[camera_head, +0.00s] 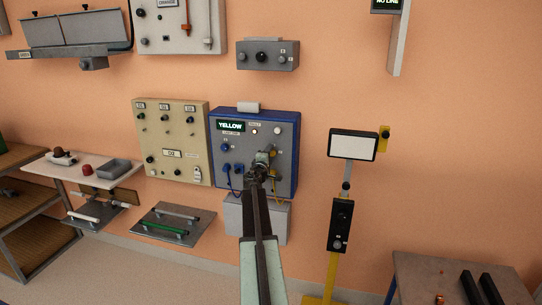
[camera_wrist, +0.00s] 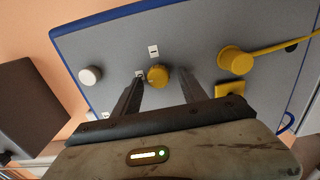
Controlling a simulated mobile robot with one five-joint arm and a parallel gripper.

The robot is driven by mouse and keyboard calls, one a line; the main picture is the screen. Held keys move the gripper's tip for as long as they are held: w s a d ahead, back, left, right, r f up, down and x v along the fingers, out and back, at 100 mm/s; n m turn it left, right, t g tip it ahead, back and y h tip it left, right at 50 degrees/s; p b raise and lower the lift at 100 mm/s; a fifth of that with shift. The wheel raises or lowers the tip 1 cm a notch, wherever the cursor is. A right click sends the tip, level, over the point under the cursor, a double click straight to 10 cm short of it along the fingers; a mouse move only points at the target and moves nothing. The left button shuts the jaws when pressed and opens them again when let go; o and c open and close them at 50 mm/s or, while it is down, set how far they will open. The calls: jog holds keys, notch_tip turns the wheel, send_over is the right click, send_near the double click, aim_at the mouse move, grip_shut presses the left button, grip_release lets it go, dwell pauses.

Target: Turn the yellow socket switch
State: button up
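The blue-framed grey panel (camera_head: 285,150) hangs on the wall, with a display (camera_head: 230,126) reading YELLOW. In the wrist view, a round yellow knob (camera_wrist: 157,76), apparently the yellow socket switch, stands on the grey panel face (camera_wrist: 210,30). My gripper (camera_wrist: 162,73) is open, with one finger on each side of the knob. I cannot tell whether either finger touches it. A yellow plug (camera_wrist: 236,60) with a yellow cable sits to the right of the knob. In the head view, my gripper (camera_head: 262,158) is in front of the panel and hides the knob.
A white button (camera_wrist: 90,76) is left of the knob. Blue plugs and cables (camera_head: 226,169) are on the panel's left side. A beige panel (camera_head: 172,140) hangs beside it. A yellow stand with a white screen (camera_head: 354,146) stands to the right, with a gap between.

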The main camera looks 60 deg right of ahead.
jog(key=shift+s+d, duration=0.1)
jog(key=shift+s, duration=0.05)
jog(key=v, duration=0.7)
jog(key=shift+a, duration=0.35)
